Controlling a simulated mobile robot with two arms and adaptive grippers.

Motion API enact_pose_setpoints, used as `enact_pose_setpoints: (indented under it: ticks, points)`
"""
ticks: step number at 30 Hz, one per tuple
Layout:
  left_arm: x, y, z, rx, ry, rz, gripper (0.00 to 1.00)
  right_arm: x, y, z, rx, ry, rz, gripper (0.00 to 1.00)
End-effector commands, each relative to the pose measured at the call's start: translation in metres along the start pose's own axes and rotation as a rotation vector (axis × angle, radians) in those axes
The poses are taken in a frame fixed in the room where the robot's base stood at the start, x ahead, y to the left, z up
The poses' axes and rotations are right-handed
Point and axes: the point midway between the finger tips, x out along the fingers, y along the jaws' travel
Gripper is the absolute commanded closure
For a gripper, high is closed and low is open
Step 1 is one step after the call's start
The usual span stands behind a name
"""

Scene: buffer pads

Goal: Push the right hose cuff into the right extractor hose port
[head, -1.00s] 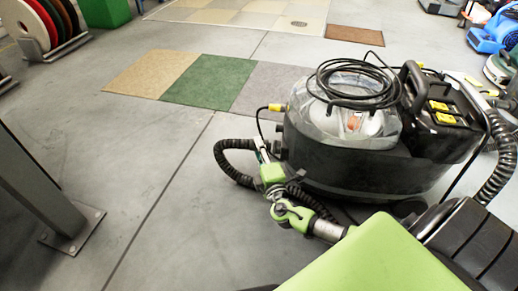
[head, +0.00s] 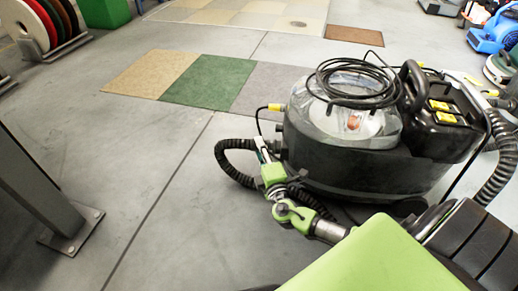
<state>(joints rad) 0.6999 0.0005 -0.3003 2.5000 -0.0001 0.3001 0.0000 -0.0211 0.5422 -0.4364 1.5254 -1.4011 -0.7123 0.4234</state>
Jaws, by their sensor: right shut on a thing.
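The extractor (head: 345,165) is a black machine with a clear domed tank, standing on the floor right of centre. My right gripper (head: 262,148) is at its left side, shut on the end of a black ribbed hose (head: 224,158). The hose loops out to the left of the gripper and back under it. The hose cuff is mostly hidden by the fingers. The hose port is low on the extractor's left side, close to the fingertips. I cannot tell how far the cuff sits in it. My left gripper is not in view.
A black cable with a yellow plug (head: 275,107) hangs by the tank. A metal post with a base plate (head: 72,232) stands at the left. Carpet samples (head: 208,82) lie behind, and a reel rack (head: 50,35) is at the back left.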

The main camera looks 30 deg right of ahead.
Motion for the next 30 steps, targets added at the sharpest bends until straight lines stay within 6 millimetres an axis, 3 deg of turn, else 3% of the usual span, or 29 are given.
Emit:
enact_pose_setpoints:
  ticks: [15, 16, 18, 30]
  points:
    - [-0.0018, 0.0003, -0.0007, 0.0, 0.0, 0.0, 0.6, -0.0042, -0.0001, 0.0105, -0.001, -0.001, 0.0, 0.94]
    - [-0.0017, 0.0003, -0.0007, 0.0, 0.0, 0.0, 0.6, -0.0041, 0.0002, 0.0103, -0.001, -0.001, 0.001, 0.67]
    - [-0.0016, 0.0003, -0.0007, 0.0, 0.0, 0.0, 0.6, -0.004, 0.0002, 0.0102, 0.0, -0.001, 0.0, 0.53]
    - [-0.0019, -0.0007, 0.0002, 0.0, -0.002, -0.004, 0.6, -0.0087, -0.0009, 0.0095, 0.0, 0.0, -0.001, 0.53]
